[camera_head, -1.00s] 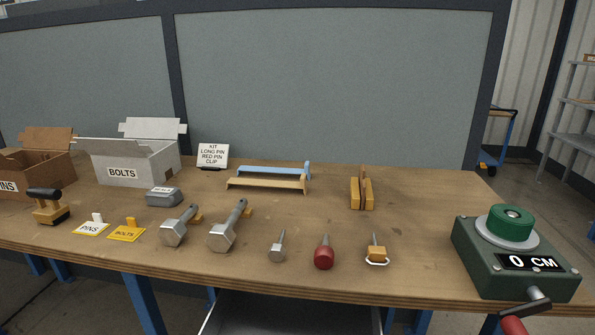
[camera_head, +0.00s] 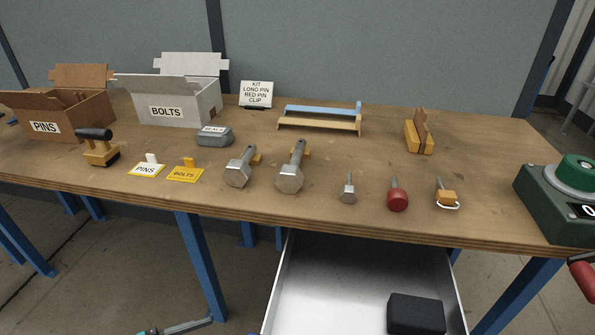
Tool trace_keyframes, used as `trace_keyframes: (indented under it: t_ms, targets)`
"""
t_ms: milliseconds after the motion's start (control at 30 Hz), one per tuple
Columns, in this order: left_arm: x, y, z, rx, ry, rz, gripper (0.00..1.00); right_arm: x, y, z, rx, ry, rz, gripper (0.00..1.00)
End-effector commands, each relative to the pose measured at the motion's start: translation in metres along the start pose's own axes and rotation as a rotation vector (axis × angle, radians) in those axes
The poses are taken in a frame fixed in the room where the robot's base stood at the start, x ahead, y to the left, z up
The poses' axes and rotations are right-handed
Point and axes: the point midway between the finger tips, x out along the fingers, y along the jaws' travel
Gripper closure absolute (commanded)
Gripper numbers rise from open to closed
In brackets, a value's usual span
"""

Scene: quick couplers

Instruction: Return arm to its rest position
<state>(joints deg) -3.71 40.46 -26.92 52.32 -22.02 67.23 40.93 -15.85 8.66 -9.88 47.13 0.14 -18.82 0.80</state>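Neither of my arms shows over the table. A small grey and teal part (camera_head: 185,327) pokes in at the bottom edge, left of the open drawer (camera_head: 275,290). It may be the tip of my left gripper, but most of it is cut off and I cannot tell its opening. My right gripper is out of view.
The wooden workbench (camera_head: 330,215) holds a PINS box (camera_head: 75,123), a BOLTS box (camera_head: 175,108), two large bolts (camera_head: 240,168) (camera_head: 291,170), a small bolt (camera_head: 348,188), a red-headed pin (camera_head: 397,195) and a clip (camera_head: 446,196). A green gauge (camera_head: 550,205) stands at right. The drawer holds a black block (camera_head: 416,313).

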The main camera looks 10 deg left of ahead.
Motion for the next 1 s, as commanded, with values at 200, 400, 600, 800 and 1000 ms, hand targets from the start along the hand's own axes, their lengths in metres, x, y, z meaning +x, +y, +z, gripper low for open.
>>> trace_keyframes:
  t_ms: [200,400,600,800,1000]
  targets:
    - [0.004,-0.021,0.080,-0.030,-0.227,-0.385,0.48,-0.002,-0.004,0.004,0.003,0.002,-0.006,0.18]
    - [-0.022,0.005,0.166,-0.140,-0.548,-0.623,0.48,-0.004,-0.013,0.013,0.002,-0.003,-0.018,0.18]
    - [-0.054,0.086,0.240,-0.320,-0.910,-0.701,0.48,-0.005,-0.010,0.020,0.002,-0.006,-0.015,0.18]
    - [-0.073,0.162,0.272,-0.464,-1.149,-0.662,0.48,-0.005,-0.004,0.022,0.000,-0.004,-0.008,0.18]
    - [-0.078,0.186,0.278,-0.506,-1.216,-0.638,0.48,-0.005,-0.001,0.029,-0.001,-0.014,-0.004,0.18]
